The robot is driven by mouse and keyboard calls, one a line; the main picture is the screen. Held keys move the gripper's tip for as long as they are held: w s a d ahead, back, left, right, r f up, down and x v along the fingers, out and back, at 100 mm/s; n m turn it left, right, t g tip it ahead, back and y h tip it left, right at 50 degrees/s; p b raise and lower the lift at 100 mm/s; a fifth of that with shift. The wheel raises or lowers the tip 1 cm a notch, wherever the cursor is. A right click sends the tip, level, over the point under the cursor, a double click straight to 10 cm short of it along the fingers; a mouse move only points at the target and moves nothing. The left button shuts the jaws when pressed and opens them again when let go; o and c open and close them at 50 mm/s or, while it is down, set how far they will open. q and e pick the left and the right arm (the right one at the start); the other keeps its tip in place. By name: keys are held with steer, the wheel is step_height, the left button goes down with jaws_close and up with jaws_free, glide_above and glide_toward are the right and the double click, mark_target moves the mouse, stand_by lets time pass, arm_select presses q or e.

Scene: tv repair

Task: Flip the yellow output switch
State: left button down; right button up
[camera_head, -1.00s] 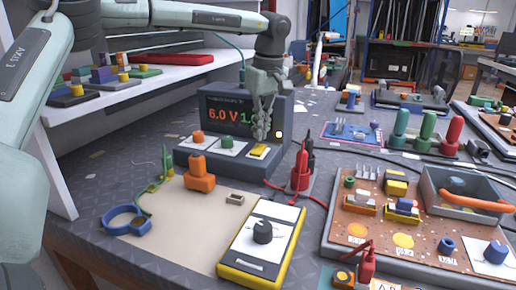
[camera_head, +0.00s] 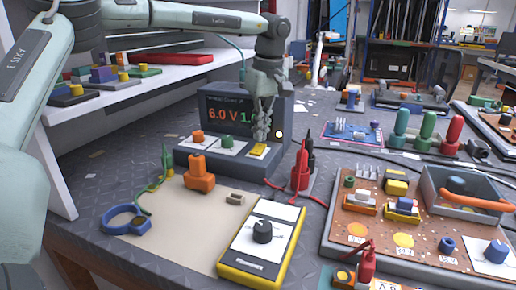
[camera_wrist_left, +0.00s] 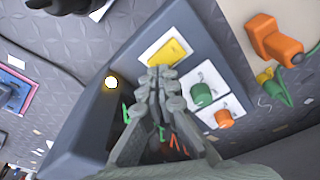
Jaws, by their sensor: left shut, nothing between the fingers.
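The yellow output switch (camera_head: 258,150) sits on the sloped front panel of the grey power supply (camera_head: 222,163), at the right of its controls. In the left wrist view the switch (camera_wrist_left: 168,52) lies on its white plate just beyond my fingertips. My left gripper (camera_head: 262,136) is shut and empty, its fingertips close above the switch; I cannot tell whether they touch it. It also shows in the left wrist view (camera_wrist_left: 161,72). My right gripper is not in view.
A green knob (camera_head: 227,141) and an orange knob (camera_head: 197,136) stand left of the switch. Red and black probes (camera_head: 301,172) stand to the right. A yellow multimeter (camera_head: 263,243) and an orange clamp (camera_head: 200,174) are in front. A white shelf (camera_head: 140,84) is at left.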

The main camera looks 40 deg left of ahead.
mark_target(260, 145)
arm_select(q)
steer(key=shift+f+b, duration=0.35)
steer(key=shift+f, duration=0.5)
steer(key=shift+r, duration=0.1)
step_height(260, 145, up, 5)
steer(key=p, duration=0.4)
steer(key=shift+r, duration=1)
steer(key=shift+f, duration=0.1)
